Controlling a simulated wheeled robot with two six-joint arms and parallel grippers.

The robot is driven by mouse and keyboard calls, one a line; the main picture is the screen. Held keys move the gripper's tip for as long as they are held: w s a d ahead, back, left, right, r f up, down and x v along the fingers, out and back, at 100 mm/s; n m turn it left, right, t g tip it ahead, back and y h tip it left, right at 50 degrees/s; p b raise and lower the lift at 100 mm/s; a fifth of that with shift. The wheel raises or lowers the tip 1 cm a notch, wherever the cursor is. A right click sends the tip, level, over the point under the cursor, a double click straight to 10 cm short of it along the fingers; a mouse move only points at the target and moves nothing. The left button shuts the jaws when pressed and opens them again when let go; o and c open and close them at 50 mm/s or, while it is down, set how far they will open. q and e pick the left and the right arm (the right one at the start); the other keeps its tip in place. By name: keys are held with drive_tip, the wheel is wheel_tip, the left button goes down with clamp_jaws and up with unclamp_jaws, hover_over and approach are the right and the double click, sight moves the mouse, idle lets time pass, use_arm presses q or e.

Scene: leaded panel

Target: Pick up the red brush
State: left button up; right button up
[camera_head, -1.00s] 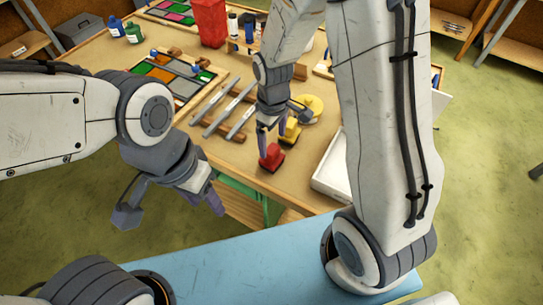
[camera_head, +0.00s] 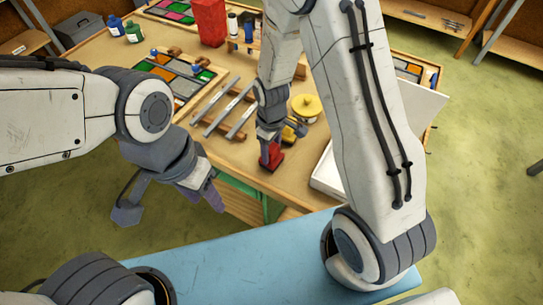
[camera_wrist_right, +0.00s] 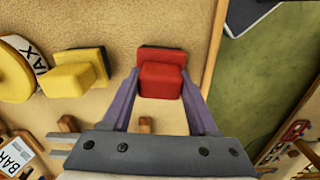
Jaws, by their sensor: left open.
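The red brush (camera_head: 275,157) is near the front edge of the workbench. The right wrist view shows its red block handle (camera_wrist_right: 161,79) on a dark base. My right gripper (camera_head: 266,148) has come down over it from above. Its two purple fingers (camera_wrist_right: 160,98) stand on either side of the red handle, seemingly open with the handle between them; contact is not clear. The brush appears to rest on the bench. My left gripper (camera_head: 210,194) is open and empty in front of the bench, away from the brush.
A yellow brush (camera_wrist_right: 79,74) and a round yellow tin (camera_head: 306,107) are close to the red brush. Metal strips lie on a wooden rack (camera_head: 228,110) to the left. The bench edge (camera_wrist_right: 214,50) is close.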

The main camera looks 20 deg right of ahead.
clamp_jaws()
drive_tip(key=shift+r+b, duration=0.5)
drive_tip(key=shift+r, duration=4.55)
